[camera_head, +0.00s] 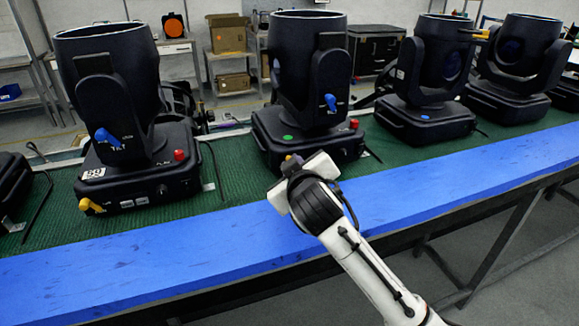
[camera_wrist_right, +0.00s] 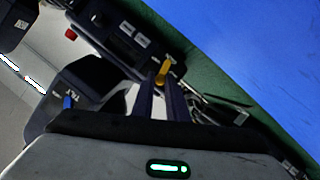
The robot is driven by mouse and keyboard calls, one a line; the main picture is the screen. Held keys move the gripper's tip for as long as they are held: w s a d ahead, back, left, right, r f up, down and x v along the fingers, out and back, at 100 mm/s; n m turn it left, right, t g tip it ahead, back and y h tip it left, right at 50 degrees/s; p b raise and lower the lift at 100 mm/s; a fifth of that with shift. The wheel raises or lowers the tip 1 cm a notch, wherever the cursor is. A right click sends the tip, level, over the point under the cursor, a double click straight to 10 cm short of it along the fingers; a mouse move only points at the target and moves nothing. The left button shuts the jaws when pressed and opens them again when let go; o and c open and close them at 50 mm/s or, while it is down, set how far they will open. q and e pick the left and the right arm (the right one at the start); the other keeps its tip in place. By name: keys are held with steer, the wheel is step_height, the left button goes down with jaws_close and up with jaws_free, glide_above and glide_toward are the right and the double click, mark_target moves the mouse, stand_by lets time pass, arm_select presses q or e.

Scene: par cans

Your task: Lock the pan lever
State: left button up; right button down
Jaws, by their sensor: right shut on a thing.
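The middle par can (camera_head: 308,75) is a dark moving-head light standing on its base on the green conveyor. It has a blue tilt lever (camera_head: 330,102) on its yoke, which also shows in the right wrist view (camera_wrist_right: 68,102). My right gripper (camera_head: 290,165) is at the front of its base and hides that part. In the right wrist view a yellow pan lever (camera_wrist_right: 163,71) sits at the fingertips of my right gripper (camera_wrist_right: 161,84), which is shut on it. My left gripper is not in view.
A left par can (camera_head: 130,110) has its own yellow lever (camera_head: 91,205) at its front corner. More par cans (camera_head: 430,75) stand to the right. A blue strip (camera_head: 160,255) edges the conveyor and is clear. Shelves with boxes (camera_head: 227,35) stand behind.

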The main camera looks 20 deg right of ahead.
steer(key=d+m+y, duration=0.1)
steer(key=m+y, duration=0.1)
steer(key=m, duration=0.1)
steer(key=shift+d, duration=0.4)
steer(key=shift+d+f+m+g+y, duration=0.15)
steer(key=shift+d+m+y, duration=0.2)
steer(key=shift+m+y, duration=0.25)
steer(key=shift+d+m+g+y, duration=0.15)
steer(key=shift+d+m+y, duration=0.2)
steer(key=shift+m, duration=0.45)
steer(key=c, duration=1.7)
jaws_free()
steer(key=shift+c, duration=0.2)
steer(key=v, duration=1)
steer(key=shift+s, duration=0.15)
steer(key=shift+d, duration=0.1)
